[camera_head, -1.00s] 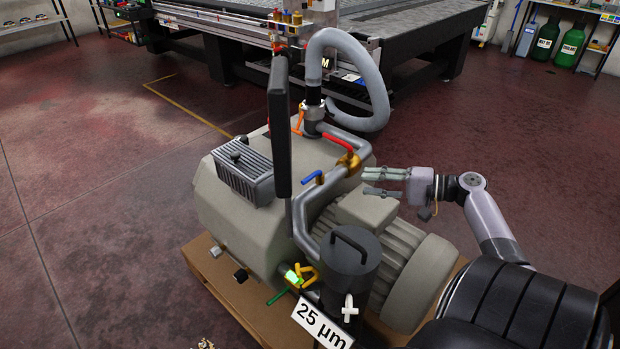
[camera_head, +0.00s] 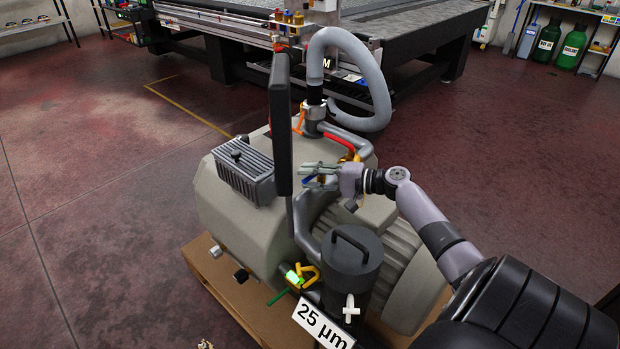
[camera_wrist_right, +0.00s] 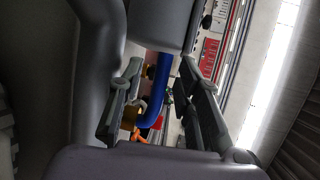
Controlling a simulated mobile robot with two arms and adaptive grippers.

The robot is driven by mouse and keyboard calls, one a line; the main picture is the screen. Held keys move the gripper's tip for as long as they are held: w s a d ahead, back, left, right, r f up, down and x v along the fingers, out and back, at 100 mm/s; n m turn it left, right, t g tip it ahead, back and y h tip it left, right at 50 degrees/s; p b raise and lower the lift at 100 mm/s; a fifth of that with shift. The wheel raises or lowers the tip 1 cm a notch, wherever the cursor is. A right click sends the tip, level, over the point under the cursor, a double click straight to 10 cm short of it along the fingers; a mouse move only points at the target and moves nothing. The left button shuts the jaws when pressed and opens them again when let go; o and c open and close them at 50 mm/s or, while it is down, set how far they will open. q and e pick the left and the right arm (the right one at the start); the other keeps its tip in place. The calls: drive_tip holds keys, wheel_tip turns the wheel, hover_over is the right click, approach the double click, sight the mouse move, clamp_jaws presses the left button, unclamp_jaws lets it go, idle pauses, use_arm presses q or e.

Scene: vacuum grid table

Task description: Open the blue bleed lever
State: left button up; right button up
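The blue bleed lever (camera_head: 308,181) is on the pipework on top of the grey pump (camera_head: 235,215), mostly covered by my right gripper (camera_head: 304,175) in the head view. In the right wrist view the lever (camera_wrist_right: 157,95) is a bent blue bar between the two fingers of the right gripper (camera_wrist_right: 161,68). The fingers stand apart on either side of it, with a gap to each. The right gripper is open. I cannot tell how deep the lever sits between the fingers. My left gripper is not in view.
A red lever (camera_head: 336,138) and an orange lever (camera_head: 299,122) sit on the pipes behind. A tall black panel (camera_head: 281,125) stands just left of my right gripper. The dark filter canister (camera_head: 352,265) stands in front. A grey hose (camera_head: 370,75) arches behind.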

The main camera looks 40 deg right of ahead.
drive_tip(key=shift+w+a, duration=0.15)
drive_tip(key=shift+w, duration=0.05)
drive_tip(key=shift+c, duration=0.5)
clamp_jaws()
idle(0.4)
